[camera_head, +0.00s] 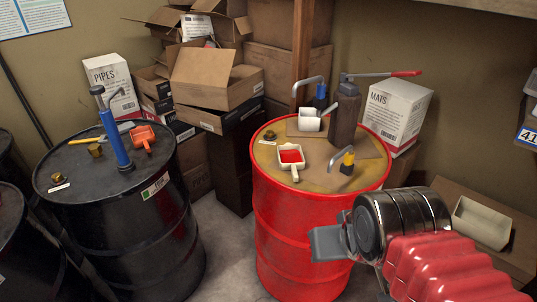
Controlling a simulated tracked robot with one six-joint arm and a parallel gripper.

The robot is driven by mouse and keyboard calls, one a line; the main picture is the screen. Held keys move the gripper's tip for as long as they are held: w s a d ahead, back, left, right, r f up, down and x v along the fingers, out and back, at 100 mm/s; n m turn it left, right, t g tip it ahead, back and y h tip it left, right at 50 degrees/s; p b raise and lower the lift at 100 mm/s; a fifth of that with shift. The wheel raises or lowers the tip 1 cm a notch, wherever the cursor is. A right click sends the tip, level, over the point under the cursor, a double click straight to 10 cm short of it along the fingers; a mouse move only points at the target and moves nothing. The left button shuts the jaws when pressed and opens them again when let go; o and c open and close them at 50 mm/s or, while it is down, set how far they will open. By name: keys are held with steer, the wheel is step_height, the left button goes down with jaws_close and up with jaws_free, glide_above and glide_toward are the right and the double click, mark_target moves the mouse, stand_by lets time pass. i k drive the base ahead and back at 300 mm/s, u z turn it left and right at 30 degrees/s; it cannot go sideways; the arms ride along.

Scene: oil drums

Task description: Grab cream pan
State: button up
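A small cream pan (283,164) with a short handle and red contents sits on the tan top of the red drum (290,225), near its front left. My gripper (325,243) is at the lower middle right, in front of the red drum and lower in the picture than the pan, apart from it. Only a grey blocky finger end shows clearly; whether it is open or shut is unclear. Nothing is visibly held. My red ribbed arm sleeve and dark wrist hide the drum's lower right side.
A dark pump (344,118) with a red-tipped lever, a white container (309,121) and a yellow-capped fitting (347,163) share the drum top. A black drum (120,225) with a blue pump and orange pan (142,138) stands left. Cardboard boxes (215,80) fill the back.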

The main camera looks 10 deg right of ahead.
mark_target(291, 157)
steer(key=u, duration=0.6)
steer(key=i, duration=0.95)
steer(key=u, duration=0.6)
